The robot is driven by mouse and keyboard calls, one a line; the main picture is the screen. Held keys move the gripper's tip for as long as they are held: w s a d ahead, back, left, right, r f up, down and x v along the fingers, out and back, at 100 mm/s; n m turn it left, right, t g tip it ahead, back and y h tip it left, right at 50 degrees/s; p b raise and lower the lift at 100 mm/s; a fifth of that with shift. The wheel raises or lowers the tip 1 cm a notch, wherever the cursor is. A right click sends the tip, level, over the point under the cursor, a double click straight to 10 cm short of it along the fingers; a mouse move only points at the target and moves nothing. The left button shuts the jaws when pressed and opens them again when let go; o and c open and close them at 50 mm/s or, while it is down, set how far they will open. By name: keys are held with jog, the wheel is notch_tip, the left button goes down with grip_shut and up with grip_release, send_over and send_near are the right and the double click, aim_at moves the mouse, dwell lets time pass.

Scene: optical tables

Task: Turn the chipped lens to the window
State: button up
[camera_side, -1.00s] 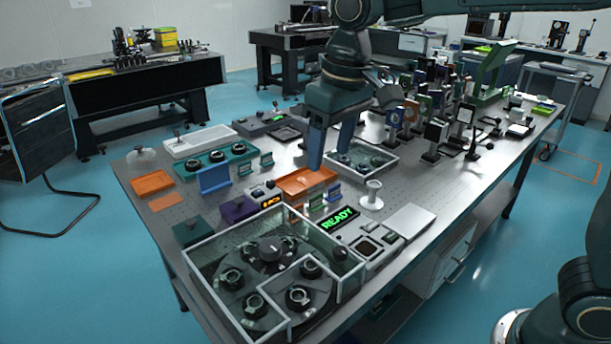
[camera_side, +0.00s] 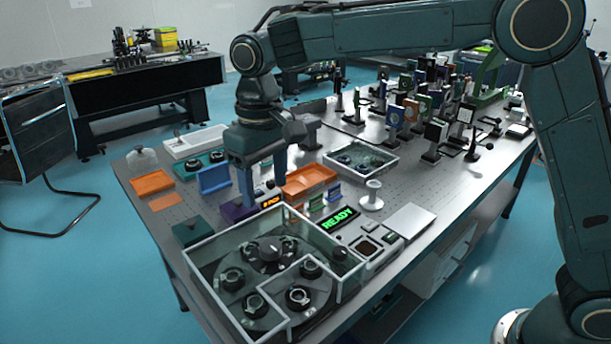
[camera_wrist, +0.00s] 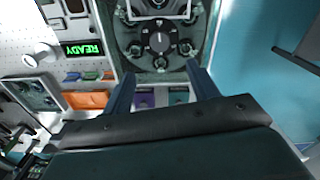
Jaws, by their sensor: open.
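A dark round turntable (camera_side: 268,278) sits inside a clear-walled box (camera_side: 187,254) at the table's near end. It carries several lenses in dark ring mounts and a central knob (camera_side: 270,251). One lens (camera_side: 299,296) sits at the notched front corner of the box. I cannot tell which lens is chipped. My gripper (camera_side: 262,200) is open and empty, pointing down above the table just behind the box. In the wrist view, its fingers (camera_wrist: 158,72) are spread with the turntable and knob (camera_wrist: 160,42) beyond them.
A green READY display (camera_side: 338,219) and a control panel (camera_side: 368,248) stand right of the box. A purple block (camera_side: 236,211), an orange tray (camera_side: 308,181) and a blue holder (camera_side: 214,179) lie near my gripper. A clear tray (camera_side: 385,161) stands farther back.

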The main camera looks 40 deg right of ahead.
aim_at(270, 245)
notch_tip(270, 245, down, 13)
jog(key=shift+f, duration=0.2)
dwell(0.5)
grip_shut()
